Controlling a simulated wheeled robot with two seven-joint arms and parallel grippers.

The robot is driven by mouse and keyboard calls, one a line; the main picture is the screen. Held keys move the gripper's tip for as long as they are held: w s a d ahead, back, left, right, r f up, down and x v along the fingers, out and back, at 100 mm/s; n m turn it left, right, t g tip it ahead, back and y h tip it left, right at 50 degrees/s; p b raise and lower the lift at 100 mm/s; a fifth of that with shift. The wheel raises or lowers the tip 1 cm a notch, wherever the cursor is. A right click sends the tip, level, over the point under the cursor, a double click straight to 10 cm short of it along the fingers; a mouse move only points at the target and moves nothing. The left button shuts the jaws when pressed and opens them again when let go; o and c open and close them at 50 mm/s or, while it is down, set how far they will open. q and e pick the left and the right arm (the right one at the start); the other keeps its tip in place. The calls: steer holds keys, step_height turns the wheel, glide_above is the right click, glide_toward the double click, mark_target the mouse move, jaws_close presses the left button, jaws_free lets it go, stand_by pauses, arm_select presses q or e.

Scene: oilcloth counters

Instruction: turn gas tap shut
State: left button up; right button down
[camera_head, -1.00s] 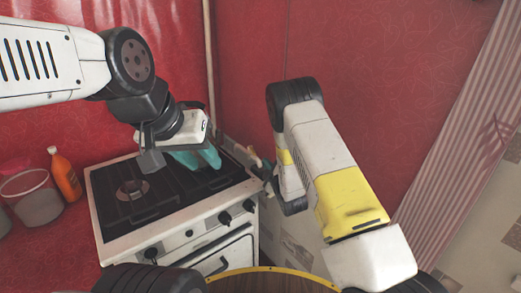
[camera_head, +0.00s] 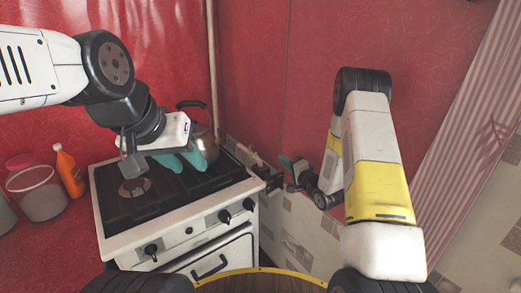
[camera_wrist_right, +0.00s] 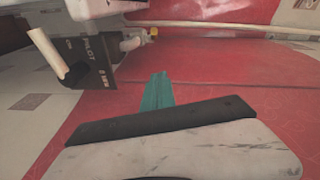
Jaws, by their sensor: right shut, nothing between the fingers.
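The gas tap (camera_wrist_right: 93,60) looks like a dark block lettered PILOT with a pale lever (camera_wrist_right: 47,55), at upper left in the right wrist view. A pipe fitting with a yellowish end (camera_wrist_right: 151,32) comes out of its right side. In the head view the tap (camera_head: 270,182) is small, beside the stove's right side. My right gripper (camera_head: 287,162) is shut and empty, just right of the tap and apart from it. Its teal fingertips (camera_wrist_right: 157,90) show below and right of the block. My left gripper (camera_head: 187,160) is open and empty above the stove.
The stove (camera_head: 180,215) has front knobs, and a kettle (camera_head: 206,145) stands at its back. An orange bottle (camera_head: 68,172) and a clear tub (camera_head: 38,195) stand on the red counter at left. A vertical pipe (camera_head: 211,60) runs in the corner. A red wall is behind my right arm.

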mark_target(253, 150)
steer(key=x, duration=0.3)
steer(key=a+x, duration=0.1)
steer(key=x, duration=0.3)
steer(key=s+a+x, duration=0.1)
steer(key=x, duration=0.2)
steer(key=shift+w+a+f, duration=0.2)
steer(key=shift+s+a+f, duration=0.15)
steer(key=shift+s+a, duration=0.05)
steer(key=shift+a, duration=0.45)
